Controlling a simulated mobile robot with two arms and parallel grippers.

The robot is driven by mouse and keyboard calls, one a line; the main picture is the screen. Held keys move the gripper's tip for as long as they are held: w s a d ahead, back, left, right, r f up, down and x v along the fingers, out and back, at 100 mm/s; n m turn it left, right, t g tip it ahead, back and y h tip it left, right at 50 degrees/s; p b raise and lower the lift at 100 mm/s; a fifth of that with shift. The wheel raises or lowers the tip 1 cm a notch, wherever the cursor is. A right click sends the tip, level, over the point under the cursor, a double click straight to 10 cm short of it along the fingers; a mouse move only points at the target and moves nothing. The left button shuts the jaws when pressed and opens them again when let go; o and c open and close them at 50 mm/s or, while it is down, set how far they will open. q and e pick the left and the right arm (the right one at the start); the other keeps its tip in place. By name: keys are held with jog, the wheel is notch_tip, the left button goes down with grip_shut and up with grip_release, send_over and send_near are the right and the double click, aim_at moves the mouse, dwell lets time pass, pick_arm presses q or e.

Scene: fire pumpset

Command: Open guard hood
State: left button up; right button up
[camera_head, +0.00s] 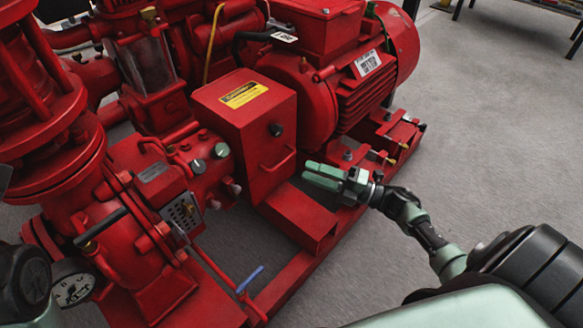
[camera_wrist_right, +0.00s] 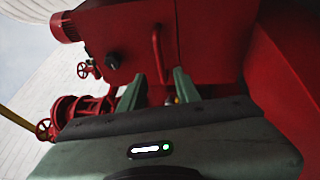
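The guard hood (camera_head: 243,120) is a red box with a yellow warning label on top, in the middle of the head view, and it looks closed. Its red bar handle (camera_head: 280,160) is on the face toward my right gripper; the handle also shows in the right wrist view (camera_wrist_right: 157,55). My right gripper (camera_head: 307,175) is open and empty, its two green fingers apart, just right of and slightly below the handle. In the wrist view the handle appears beyond the fingertips, between them in the picture; I see no contact.
A ribbed red motor (camera_head: 345,95) stands behind and right of the hood. Red pump pipework and a valve block (camera_head: 185,170) are on the left. A blue-handled lever (camera_head: 250,280) sits low in front.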

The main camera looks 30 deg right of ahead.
aim_at(285, 161)
jog(key=f+b+x, duration=0.1)
jog(key=x, duration=0.5)
jog(key=shift+r+b, duration=0.35)
jog(key=shift+r, duration=0.1)
jog(key=shift+a, duration=0.15)
grip_shut()
jog(key=shift+r, duration=0.15)
dwell(0.7)
